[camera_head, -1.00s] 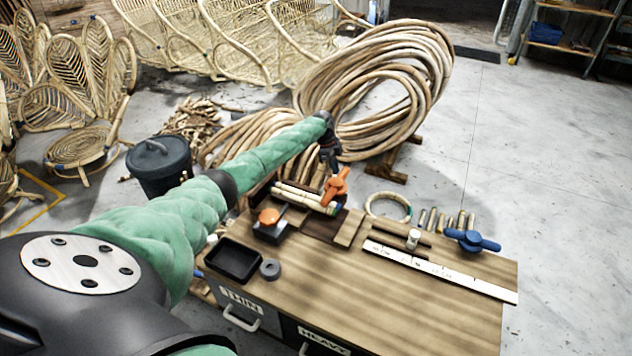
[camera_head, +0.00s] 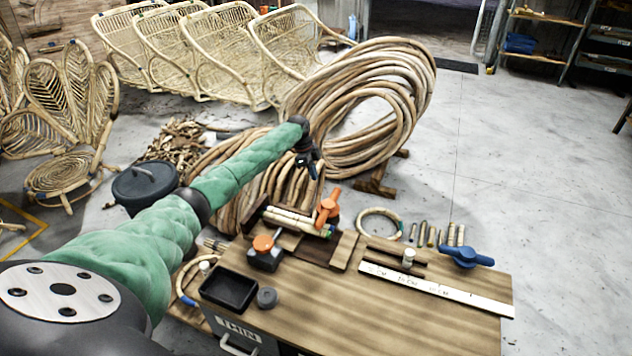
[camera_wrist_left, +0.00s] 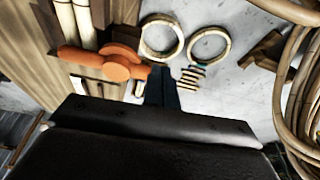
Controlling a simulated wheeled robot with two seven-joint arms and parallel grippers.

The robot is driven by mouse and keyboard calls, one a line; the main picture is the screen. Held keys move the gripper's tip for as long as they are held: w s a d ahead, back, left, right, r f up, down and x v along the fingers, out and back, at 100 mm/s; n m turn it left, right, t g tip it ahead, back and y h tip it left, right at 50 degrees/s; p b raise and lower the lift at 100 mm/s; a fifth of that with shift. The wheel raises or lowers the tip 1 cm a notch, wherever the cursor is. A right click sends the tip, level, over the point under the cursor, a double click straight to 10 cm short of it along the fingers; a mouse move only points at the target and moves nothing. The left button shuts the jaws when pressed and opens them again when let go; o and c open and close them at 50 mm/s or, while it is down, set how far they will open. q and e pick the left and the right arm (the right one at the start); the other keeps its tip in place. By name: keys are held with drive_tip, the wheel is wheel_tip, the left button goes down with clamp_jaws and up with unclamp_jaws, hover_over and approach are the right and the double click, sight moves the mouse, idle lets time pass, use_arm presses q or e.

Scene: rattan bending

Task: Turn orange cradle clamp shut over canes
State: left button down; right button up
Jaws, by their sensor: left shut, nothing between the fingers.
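The orange cradle clamp (camera_head: 327,208) is at the right end of the cradle on the bench. Pale canes (camera_head: 290,220) lie side by side in the cradle. In the left wrist view the clamp's orange lever (camera_wrist_left: 110,65) lies crosswise, its left end appearing over the canes (camera_wrist_left: 85,22). My left gripper (camera_head: 312,168) is above and behind the clamp, apart from it. Its fingers are shut and empty; they also show in the left wrist view (camera_wrist_left: 163,88), right of the lever. My right gripper is out of view.
An orange-knobbed dark block (camera_head: 265,245), a black tray (camera_head: 229,289) and a grey puck (camera_head: 267,298) stand in front of the cradle. A ruler (camera_head: 435,287) and a blue clamp (camera_head: 466,256) are at right. A large cane coil (camera_head: 385,85) stands behind.

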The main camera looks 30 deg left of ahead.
use_arm(q)
drive_tip(key=v, duration=0.4)
drive_tip(key=shift+a+r, duration=0.2)
drive_tip(key=shift+a, duration=0.05)
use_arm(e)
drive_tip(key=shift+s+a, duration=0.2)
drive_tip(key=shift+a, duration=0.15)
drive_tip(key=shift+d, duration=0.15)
